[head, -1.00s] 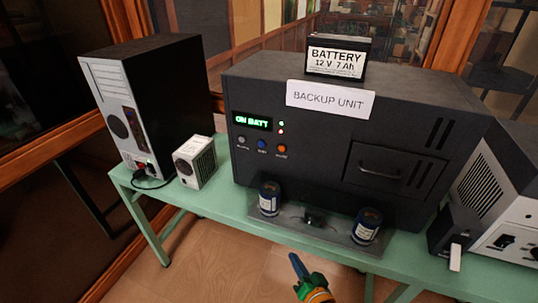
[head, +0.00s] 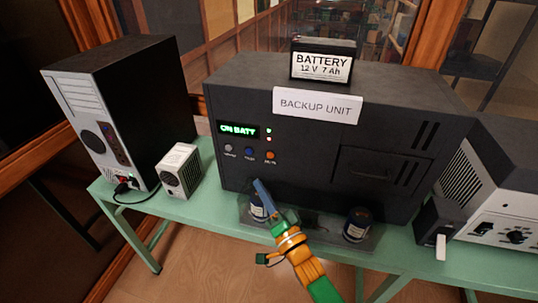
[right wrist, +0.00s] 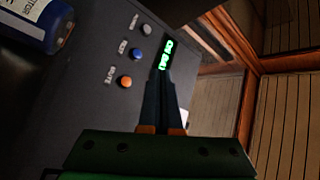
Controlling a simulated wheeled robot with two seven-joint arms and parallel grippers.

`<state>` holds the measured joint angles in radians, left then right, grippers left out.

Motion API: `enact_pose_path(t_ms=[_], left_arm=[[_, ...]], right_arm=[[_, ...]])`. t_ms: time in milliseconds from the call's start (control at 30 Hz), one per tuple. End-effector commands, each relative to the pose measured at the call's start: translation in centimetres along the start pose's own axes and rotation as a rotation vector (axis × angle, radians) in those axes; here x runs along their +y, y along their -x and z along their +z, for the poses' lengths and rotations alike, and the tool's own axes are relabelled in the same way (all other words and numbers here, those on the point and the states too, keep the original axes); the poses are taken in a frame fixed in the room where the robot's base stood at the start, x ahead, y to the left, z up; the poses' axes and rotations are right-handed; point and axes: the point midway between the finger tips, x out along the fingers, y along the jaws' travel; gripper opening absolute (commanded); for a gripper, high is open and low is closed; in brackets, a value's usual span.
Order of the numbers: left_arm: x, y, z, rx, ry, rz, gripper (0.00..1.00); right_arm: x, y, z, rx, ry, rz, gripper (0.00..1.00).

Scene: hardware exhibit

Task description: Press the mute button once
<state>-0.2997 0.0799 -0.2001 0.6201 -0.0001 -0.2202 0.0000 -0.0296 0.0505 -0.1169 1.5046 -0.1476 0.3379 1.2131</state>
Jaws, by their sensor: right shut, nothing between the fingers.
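The dark backup unit (head: 330,150) stands on the green table with a lit green display (head: 238,130) reading ON BATT. Below the display is a row of grey (head: 228,148), blue (head: 249,152) and orange (head: 270,155) buttons. In the right wrist view the orange button (right wrist: 125,81) has a label that appears to read MUTE. My right gripper (head: 258,184) is shut and empty, just below the buttons in the head view. In the right wrist view its fingertips (right wrist: 165,75) overlap the display's edge, right of the buttons. Contact cannot be told. My left gripper is not in view.
Two blue cylinders (head: 357,225) stand on a plate before the unit; my right gripper partly covers the left one (head: 258,208). A battery (head: 322,62) sits on top. A small white box (head: 179,171) and a computer tower (head: 120,110) stand left.

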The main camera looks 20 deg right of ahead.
Motion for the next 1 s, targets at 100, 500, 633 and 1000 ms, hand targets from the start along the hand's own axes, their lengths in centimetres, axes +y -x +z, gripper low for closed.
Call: enact_pose_path(t_ms=[100, 500, 633, 1000], left_arm=[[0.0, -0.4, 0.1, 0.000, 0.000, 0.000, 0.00], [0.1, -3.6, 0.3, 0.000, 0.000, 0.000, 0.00], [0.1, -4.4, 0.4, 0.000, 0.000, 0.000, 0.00], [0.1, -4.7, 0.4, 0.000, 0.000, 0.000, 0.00]], right_arm=[[0.4, -0.3, -0.2, -0.001, 0.002, -0.001, 0.00], [3.5, -4.2, -3.0, 0.001, 0.005, 0.000, 0.00], [4.2, -5.3, -3.6, -0.002, 0.003, -0.001, 0.00], [4.5, -6.1, -4.5, -0.001, 0.001, 0.002, 0.00]])
